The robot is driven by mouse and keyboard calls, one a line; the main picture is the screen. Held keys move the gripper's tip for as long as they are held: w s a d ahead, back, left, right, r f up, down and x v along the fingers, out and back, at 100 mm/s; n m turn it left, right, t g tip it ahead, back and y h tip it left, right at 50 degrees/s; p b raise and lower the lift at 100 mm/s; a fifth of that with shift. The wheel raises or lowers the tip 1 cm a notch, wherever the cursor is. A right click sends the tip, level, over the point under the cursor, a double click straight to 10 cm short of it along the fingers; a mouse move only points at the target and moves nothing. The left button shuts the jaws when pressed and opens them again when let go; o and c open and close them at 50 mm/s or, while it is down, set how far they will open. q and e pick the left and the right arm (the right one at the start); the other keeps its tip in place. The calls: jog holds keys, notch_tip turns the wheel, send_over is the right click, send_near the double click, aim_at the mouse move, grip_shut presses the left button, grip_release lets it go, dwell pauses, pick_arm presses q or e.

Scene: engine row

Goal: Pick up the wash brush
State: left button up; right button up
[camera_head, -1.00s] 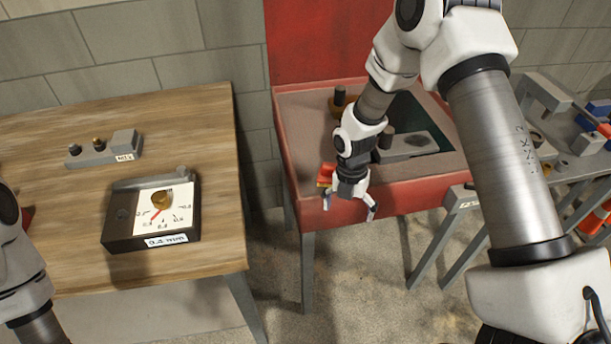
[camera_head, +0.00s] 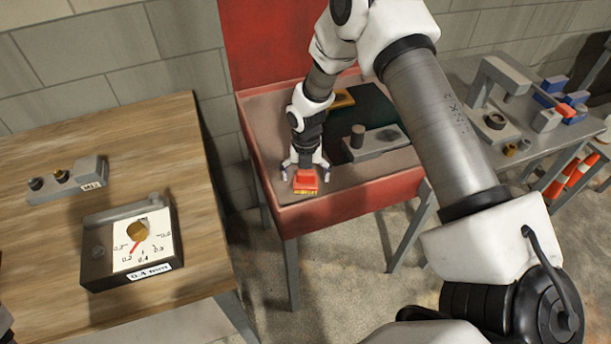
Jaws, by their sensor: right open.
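The wash brush (camera_head: 306,182) is a small red block with yellow bristles showing at its lower edge. It lies near the front left of the red wash basin (camera_head: 345,207). My right gripper (camera_head: 305,172) points down over the brush, with its two fingers apart, one on each side of it. I cannot tell whether the fingers touch the brush. The gripper body hides the area just behind the brush. My left gripper is out of view.
A grey block with a dark post (camera_head: 378,146) stands in the basin, right of the gripper. A wooden table (camera_head: 180,125) at left holds a dial gauge box (camera_head: 101,264). A grey bench (camera_head: 462,76) with parts stands at right.

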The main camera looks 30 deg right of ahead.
jog(key=shift+w+f, duration=0.1)
jog(key=shift+f, duration=0.15)
jog(key=shift+r, duration=0.15)
jog(key=shift+c, duration=1)
jog(key=shift+s+a+r, duration=0.1)
jog(key=shift+s, duration=0.3)
jog(key=c, duration=1.4)
jog(key=shift+c, duration=0.2)
